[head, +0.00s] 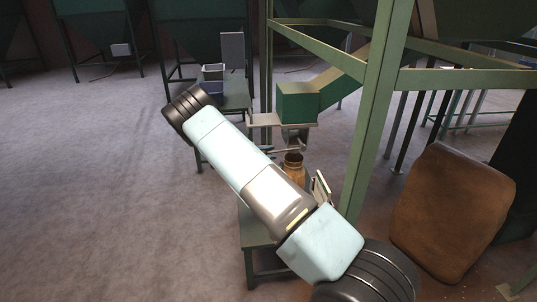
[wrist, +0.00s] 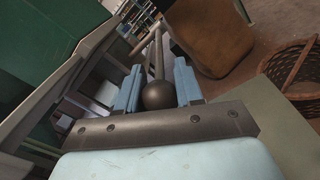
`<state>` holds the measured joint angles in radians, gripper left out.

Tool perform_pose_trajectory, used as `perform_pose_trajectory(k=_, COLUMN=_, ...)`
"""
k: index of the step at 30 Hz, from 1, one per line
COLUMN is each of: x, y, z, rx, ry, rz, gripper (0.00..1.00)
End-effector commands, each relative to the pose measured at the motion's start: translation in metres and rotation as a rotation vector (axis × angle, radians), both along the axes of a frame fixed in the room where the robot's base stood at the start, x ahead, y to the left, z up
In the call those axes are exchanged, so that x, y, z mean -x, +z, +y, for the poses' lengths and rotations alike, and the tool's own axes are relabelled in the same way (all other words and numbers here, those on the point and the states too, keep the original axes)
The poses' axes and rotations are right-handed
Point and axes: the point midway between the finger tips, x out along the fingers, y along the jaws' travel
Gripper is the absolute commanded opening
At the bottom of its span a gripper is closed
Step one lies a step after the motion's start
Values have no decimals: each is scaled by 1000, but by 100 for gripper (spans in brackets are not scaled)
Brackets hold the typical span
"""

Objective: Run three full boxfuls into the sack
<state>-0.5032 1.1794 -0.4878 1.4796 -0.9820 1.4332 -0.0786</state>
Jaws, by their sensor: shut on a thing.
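In the wrist view my gripper (wrist: 158,84) has its two blue fingers shut on a dark ball knob (wrist: 158,96) at the end of a metal rod (wrist: 158,55). In the head view my arm hides most of that spot, and I cannot make out the fingers there. A green metering box (head: 297,102) sits at the foot of a sloping green chute (head: 343,77), with a grey spout below it. A small brown open-topped container, perhaps the sack (head: 293,160), stands under the spout, partly behind my arm. Its contents are not visible.
A green bench (head: 255,228) stands below. A large brown padded shape (head: 452,220) is at the right; a wicker basket (wrist: 292,68) shows in the wrist view. Green frame posts (head: 375,110) rise close by. Small bins (head: 212,75) stand on a rear table. Floor at left is clear.

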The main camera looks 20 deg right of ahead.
Motion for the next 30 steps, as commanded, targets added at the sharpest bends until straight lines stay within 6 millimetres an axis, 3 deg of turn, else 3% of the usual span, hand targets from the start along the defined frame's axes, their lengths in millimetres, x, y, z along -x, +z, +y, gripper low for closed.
perform_pose_trajectory(k=17, x=1, y=5, z=1, rx=-40, ry=-1, rz=-6, gripper=0)
perform_pose_trajectory(k=30, x=1, y=50, z=-4, rx=-324, ry=-2, rz=-56, gripper=0)
